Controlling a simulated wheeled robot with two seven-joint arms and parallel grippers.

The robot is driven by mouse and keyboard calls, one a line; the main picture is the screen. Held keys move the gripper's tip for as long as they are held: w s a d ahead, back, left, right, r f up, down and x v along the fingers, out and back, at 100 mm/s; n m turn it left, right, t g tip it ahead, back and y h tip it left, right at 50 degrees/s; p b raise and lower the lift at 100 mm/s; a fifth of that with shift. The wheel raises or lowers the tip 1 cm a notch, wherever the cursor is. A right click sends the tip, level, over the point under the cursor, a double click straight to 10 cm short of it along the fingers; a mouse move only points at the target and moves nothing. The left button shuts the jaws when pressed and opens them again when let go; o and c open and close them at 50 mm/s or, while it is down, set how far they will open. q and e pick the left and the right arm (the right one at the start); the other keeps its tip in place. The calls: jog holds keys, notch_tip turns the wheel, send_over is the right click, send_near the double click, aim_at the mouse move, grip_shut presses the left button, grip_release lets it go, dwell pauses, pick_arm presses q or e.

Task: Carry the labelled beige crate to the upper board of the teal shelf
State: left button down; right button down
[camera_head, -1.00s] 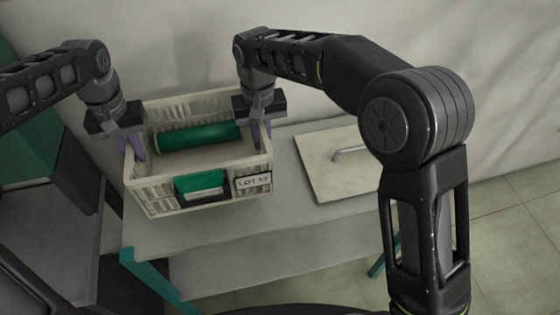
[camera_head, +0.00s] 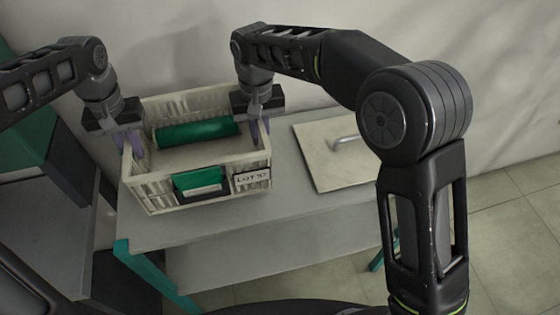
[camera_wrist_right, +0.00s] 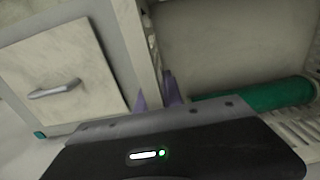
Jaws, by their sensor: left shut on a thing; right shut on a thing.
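The beige slatted crate (camera_head: 157,195) is in the head view, with a white "LOT" label (camera_head: 252,179) and a green card holder on its front. A green roll (camera_head: 195,131) lies inside it. My left gripper (camera_head: 135,145) is shut on the crate's left wall. My right gripper (camera_head: 260,133) is shut on its right wall; its fingers also show in the right wrist view (camera_wrist_right: 158,92). The crate is level over the grey upper board (camera_head: 290,205) of the teal-legged shelf (camera_head: 140,268). Whether its underside touches the board is hidden.
A pale flat panel with a metal handle (camera_head: 325,165) lies on the board right of the crate. A lower board (camera_head: 270,262) shows beneath. A dark unit (camera_head: 45,215) stands at left, and a wall rises behind.

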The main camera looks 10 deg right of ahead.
aim_at(140, 163)
pick_arm(q)
jog(key=shift+f, duration=0.2)
pick_arm(e)
jog(key=shift+f, duration=0.15)
